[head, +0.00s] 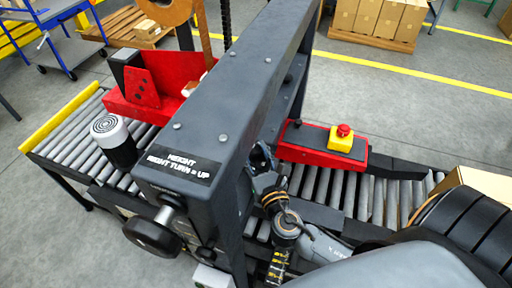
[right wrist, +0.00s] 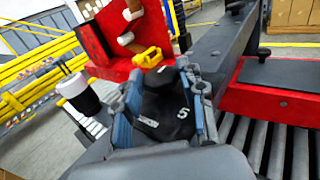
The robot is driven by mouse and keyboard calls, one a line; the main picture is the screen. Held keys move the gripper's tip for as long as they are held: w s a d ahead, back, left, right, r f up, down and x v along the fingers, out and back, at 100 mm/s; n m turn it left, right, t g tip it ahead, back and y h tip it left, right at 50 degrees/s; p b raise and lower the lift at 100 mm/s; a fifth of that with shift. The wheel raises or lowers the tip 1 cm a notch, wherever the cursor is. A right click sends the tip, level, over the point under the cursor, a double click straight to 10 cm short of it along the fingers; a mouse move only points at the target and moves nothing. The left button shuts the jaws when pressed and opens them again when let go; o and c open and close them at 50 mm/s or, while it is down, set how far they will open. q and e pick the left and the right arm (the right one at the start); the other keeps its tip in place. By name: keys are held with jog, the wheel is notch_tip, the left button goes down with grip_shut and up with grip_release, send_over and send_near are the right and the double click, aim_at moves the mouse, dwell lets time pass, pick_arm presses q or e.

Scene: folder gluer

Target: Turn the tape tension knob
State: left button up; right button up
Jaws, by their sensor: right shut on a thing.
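A black knob (right wrist: 168,100) with a white 5 and small white marks on it sits between the blue-padded fingers of my right gripper (right wrist: 163,88) in the right wrist view. The fingers are shut on its sides. In the head view my right gripper (head: 262,160) is against the inner side of the dark machine beam (head: 235,85); the beam and the arm hide the knob there. My left gripper is not in view.
A black handwheel (head: 152,238) sticks out below the HEIGHT label (head: 178,167). A red-buttoned yellow box (head: 346,138) sits on a red rail right of the beam. A white-topped cylinder (head: 113,140) and red tape holder (head: 165,75) stand left. Rollers (head: 385,195) run underneath.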

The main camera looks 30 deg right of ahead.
jog(key=shift+a+m+h, duration=0.1)
jog(key=shift+m+h, duration=0.4)
jog(key=shift+h, duration=0.3)
jog(key=o, duration=1.1)
jog(key=v, duration=1.2)
jog(key=shift+r, duration=0.15)
